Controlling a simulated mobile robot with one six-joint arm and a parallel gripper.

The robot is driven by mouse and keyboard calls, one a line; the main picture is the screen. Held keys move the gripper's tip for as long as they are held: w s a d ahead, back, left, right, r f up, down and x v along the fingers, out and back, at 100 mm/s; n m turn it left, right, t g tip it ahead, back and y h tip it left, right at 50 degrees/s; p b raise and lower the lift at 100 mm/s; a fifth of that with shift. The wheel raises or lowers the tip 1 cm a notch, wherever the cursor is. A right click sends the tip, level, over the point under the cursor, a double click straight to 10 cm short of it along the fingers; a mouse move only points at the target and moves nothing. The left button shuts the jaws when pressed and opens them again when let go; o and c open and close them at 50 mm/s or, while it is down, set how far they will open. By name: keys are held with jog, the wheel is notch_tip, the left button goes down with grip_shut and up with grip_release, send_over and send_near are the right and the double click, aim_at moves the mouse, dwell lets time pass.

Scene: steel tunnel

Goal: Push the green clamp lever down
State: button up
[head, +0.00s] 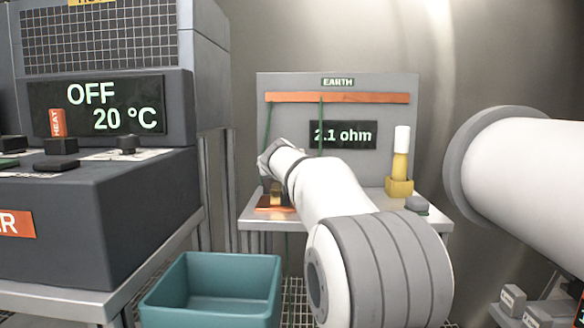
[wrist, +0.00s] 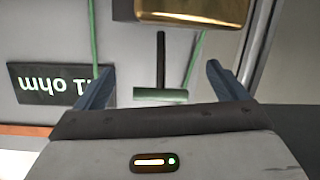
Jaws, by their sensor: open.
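The green clamp lever (wrist: 160,95) shows in the wrist view as a green crossbar on a dark stem. It lies between the two fingers of my gripper (wrist: 160,68), which is open with nothing held. I cannot tell whether either finger touches it. A brass-coloured block (wrist: 188,10) is at the top of the wrist view, by the stem's end. In the head view my arm hides the lever and the fingers. A piece of the brass block (head: 277,192) shows beside my wrist, above an orange plate (head: 272,204).
The earth panel (head: 395,88) stands behind, with a copper bar (head: 340,97), green wires and a display (head: 342,135) reading 2.1 ohm. A yellow holder (head: 399,187) with a white-topped piece stands right on the shelf. A teal bin (head: 210,305) is below left, beside a dark heater unit (head: 110,215).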

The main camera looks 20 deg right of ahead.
jog(key=v, duration=0.6)
jog(key=shift+s+d+f, duration=0.2)
jog(key=shift+s+d, duration=0.1)
jog(key=shift+s, duration=0.15)
jog(key=shift+s+a, duration=0.1)
jog(key=shift+s, duration=0.35)
jog(key=shift+c, duration=0.3)
